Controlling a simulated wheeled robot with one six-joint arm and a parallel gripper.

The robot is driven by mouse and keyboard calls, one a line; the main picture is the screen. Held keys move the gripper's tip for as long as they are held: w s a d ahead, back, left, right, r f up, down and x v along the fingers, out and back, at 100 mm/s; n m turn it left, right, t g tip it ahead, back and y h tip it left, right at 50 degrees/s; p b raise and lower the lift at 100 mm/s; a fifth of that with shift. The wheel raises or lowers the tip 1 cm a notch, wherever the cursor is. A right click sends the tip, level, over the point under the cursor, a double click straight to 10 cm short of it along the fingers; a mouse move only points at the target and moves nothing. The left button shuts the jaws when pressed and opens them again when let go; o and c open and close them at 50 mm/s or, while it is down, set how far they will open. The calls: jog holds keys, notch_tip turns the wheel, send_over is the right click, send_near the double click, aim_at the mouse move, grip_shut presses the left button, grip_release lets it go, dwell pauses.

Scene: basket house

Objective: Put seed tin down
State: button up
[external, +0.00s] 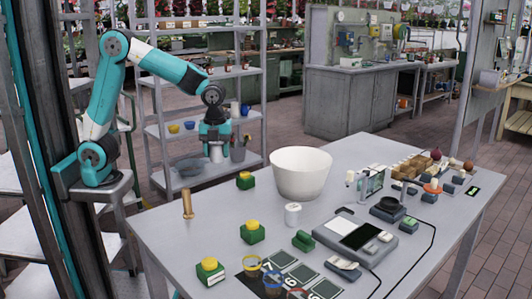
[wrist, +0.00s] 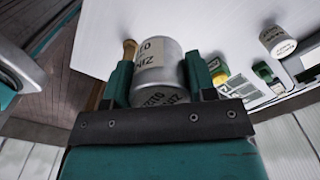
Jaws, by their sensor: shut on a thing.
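A silver-grey seed tin (wrist: 160,62) with a pale lettered label is held between the fingers of my gripper (wrist: 160,84), which is shut on it. In the external view my gripper (external: 215,131) hangs pointing down near the table's far left edge, with the tin (external: 217,153) showing below it. The tin appears raised, clear of the table top (external: 225,215). A second, similar pale tin (external: 292,214) stands on the table near the white bowl; it also shows at the right of the wrist view (wrist: 277,41).
A large white bowl (external: 300,174) stands mid-table. A wooden-handled object (external: 187,204) and green blocks with yellow tops (external: 252,231) stand on the left part. A grey device (external: 355,238) and small items crowd the right. A metal shelf (external: 190,125) stands behind.

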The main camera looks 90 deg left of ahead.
aim_at(218, 143)
jog(key=r, duration=0.4)
jog(key=shift+w+r+p, duration=0.1)
jog(key=shift+w+p, duration=0.15)
jog(key=shift+p, duration=0.1)
jog(key=w+a+r+p, duration=0.2)
jog(key=w+p, duration=0.5)
jog(key=w, duration=0.2)
jog(key=w+a+r+p, duration=0.1)
jog(key=w+r+p, duration=0.1)
jog(key=w+p, duration=0.6)
jog(key=w+a+r+p, duration=0.2)
jog(key=w+r+p, duration=0.1)
jog(key=w+p, duration=0.5)
jog(key=shift+w+d+f+b, duration=0.1)
jog(key=shift+w+f+b, duration=0.05)
jog(key=shift+f+b, duration=2.7)
jog(key=shift+w+a+f+b, duration=0.15)
jog(key=shift+f+b, duration=1.6)
jog(key=shift+f, duration=2.25)
jog(key=shift+w+d+f+b, duration=0.2)
jog(key=shift+f+b, duration=2.1)
jog(key=shift+f, duration=1.1)
jog(key=shift+f, duration=0.1)
jog(key=shift+f+b, duration=0.65)
jog(key=shift+b, duration=0.05)
